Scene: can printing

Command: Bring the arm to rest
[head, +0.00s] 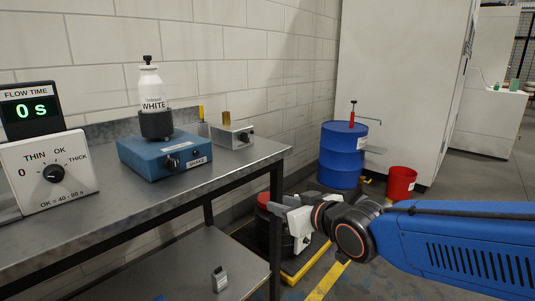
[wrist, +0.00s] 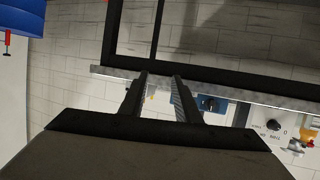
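My arm reaches in from the right in the head view, with its blue link level. My gripper (head: 274,204) points left, just beyond the table's right end and a little below its top. It looks small there, and part of it blends with the dark things behind. In the wrist view my gripper (wrist: 162,80) shows two dark fingers with a clear gap and nothing between them. The wrist view is turned over, with the table's dark frame (wrist: 130,63) in front of the fingers. I cannot tell the exact distance to it.
The metal table (head: 235,160) bears a blue shaker (head: 150,160) with a white bottle (head: 151,88), a small grey box (head: 233,136) and a dial unit (head: 50,175). A blue drum (head: 340,158) and a red bin (head: 401,183) stand behind my arm. Open floor lies at right.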

